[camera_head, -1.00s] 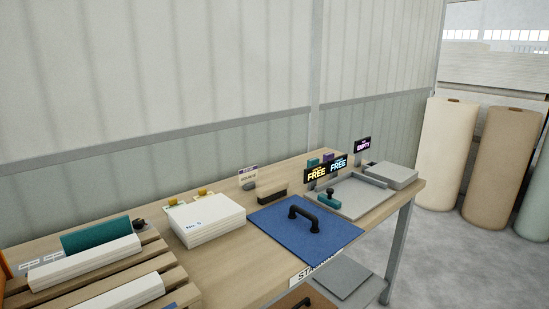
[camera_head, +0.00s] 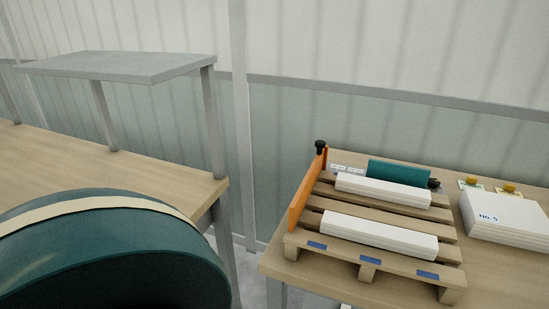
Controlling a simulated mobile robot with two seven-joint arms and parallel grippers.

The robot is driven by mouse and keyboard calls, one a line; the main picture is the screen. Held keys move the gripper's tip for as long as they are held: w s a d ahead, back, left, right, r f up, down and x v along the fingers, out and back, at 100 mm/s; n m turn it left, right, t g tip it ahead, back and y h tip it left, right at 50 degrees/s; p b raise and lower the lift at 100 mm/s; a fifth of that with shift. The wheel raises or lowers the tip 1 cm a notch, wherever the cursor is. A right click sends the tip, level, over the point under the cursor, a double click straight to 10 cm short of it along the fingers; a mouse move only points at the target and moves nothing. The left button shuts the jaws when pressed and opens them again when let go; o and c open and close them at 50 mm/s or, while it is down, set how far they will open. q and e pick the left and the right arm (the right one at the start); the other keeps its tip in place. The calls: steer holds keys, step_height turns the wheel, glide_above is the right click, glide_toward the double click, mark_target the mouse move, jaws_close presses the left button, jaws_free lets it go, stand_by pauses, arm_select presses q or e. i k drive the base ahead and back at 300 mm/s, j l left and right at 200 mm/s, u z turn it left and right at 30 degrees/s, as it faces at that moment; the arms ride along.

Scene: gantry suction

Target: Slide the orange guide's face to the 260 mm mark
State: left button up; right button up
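The orange guide (camera_head: 307,190) is an upright thin plate along the left side of a wooden pallet (camera_head: 372,245) on the right-hand table. A black knob (camera_head: 320,146) stands at its far end. Two white bars (camera_head: 378,234) lie across the pallet, and a dark green roll (camera_head: 398,172) lies behind them. Small white labels (camera_head: 345,168) sit near the guide's far end, too small to read. I cannot make out a 260 mm mark. Neither of my grippers is in view.
A large dark green rounded body with a cream band (camera_head: 110,255) fills the lower left. A wooden table (camera_head: 60,160) with a grey raised shelf (camera_head: 120,66) stands at left. A gap separates the two tables. A white stack marked No. 5 (camera_head: 507,220) sits at right.

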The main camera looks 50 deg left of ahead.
mark_target(296, 208)
steer(key=u, duration=1.35)
